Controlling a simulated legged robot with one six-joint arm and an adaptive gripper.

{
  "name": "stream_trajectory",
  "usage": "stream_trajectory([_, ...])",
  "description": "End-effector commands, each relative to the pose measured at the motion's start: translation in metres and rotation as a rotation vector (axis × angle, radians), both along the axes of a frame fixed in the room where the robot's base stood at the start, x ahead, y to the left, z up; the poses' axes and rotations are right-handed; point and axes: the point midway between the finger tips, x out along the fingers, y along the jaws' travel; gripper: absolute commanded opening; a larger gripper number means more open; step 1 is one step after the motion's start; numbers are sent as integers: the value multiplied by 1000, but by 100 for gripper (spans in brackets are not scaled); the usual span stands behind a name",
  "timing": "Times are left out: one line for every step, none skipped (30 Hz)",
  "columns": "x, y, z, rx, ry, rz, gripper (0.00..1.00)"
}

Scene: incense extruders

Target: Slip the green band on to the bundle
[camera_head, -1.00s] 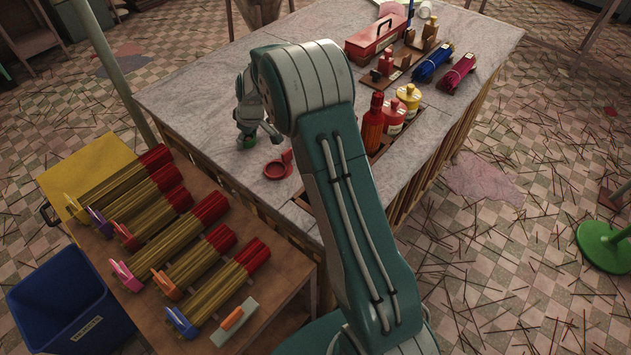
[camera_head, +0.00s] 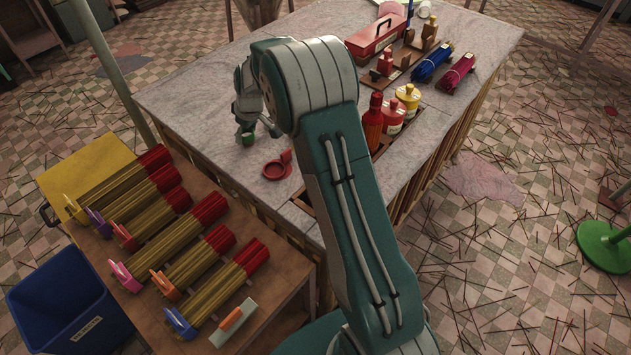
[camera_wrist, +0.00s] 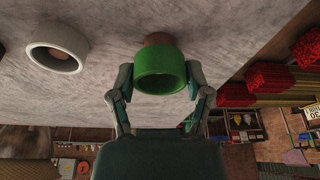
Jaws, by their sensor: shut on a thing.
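My gripper (camera_wrist: 160,85) is shut on the green band (camera_wrist: 162,62), with one finger on each side of it in the wrist view. In the head view the green band (camera_head: 248,138) shows as a small spot under my gripper, over the grey-topped table. A brown rounded end (camera_wrist: 159,39) shows just behind the band; I cannot tell whether it is inside it. Several red-tipped stick bundles (camera_head: 165,240) lie side by side on the low wooden table, with coloured pieces at their near ends. I cannot tell which bundle is meant.
A white ring (camera_wrist: 57,50) is beside the band in the wrist view. A red round dish (camera_head: 276,170) lies near the table edge. Red and yellow bottles (camera_head: 391,117), a red toolbox (camera_head: 374,40) and blue and magenta bundles (camera_head: 433,66) stand farther right. A blue bin (camera_head: 60,300) is at lower left.

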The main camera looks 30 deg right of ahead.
Motion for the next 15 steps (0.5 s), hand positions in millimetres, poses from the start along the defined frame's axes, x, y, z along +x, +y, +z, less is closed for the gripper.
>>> stream_trajectory([0, 0, 4, 0, -1, 0, 39])
stream_trajectory([0, 0, 5, 0, -1, 0, 39])
stream_trajectory([0, 0, 7, 0, -1, 0, 39])
stream_trajectory([0, 0, 9, 0, -2, 0, 39])
stream_trajectory([0, 0, 10, 0, -2, 0, 39])
stream_trajectory([1, 0, 12, 0, -2, 0, 39])
stream_trajectory([1, 0, 14, 0, -2, 0, 39])
stream_trajectory([1, 0, 15, 0, -2, 0, 39])
stream_trajectory([1, 0, 17, 0, -2, 0, 39])
stream_trajectory([0, 0, 19, 0, -2, 0, 39])
stream_trajectory([1, 0, 20, 1, -2, 0, 39])
stream_trajectory([1, 0, 23, 0, -2, 0, 39])
stream_trajectory([1, 0, 24, 0, -2, 0, 39])
stream_trajectory([1, 0, 26, 0, -3, 1, 39])
stream_trajectory([1, 0, 28, 1, -3, 0, 39])
